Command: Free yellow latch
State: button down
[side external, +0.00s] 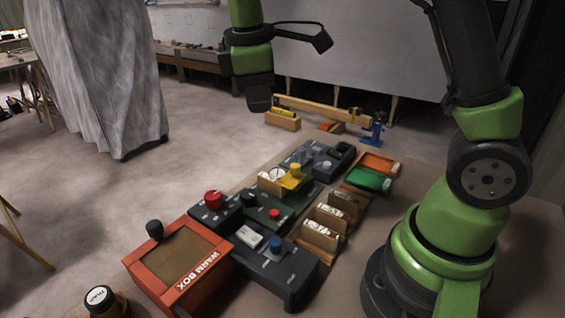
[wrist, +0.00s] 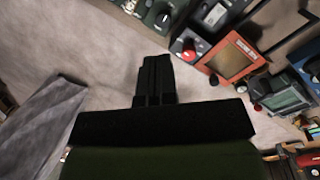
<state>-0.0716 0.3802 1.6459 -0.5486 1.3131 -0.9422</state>
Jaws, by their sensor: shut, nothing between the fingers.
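The yellow latch (side external: 292,177) sits on a dark control box in the middle of the panel group in the side view. A round white gauge (side external: 277,174) is just left of it. My gripper (side external: 259,104) hangs in the air above and behind the panels, apart from the latch. In the wrist view my gripper's black fingers (wrist: 155,78) are together with nothing between them, over bare floor. The yellow latch cannot be made out in the wrist view.
An orange warm box (side external: 180,262) stands at front left; it also shows in the wrist view (wrist: 232,60). A red knob (side external: 213,199), blue knob (side external: 276,243), wooden card holders (side external: 320,235) and green tray (side external: 369,180) crowd the bench. A wooden beam with a blue clamp (side external: 376,128) stands behind.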

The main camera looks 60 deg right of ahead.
jog(key=w+d+f+n+g+h, duration=0.1)
jog(key=w+f+n+g+h, duration=0.1)
jog(key=w+f+n, duration=0.2)
notch_tip(320, 180, down, 4)
jog(key=shift+w+r, duration=0.15)
send_near(290, 178)
jog(key=a+f, duration=0.1)
jog(key=f, duration=0.1)
jog(key=w+a+f, duration=0.1)
jog(key=shift+a+f, duration=0.15)
jog(key=shift+f, duration=0.25)
jog(key=d, duration=0.1)
jog(key=s+d, duration=0.1)
jog(key=d, duration=0.1)
jog(key=shift+s+f, duration=0.15)
jog(key=shift+f, duration=0.15)
jog(key=shift+s+d, duration=0.2)
jog(key=shift+d, duration=0.15)
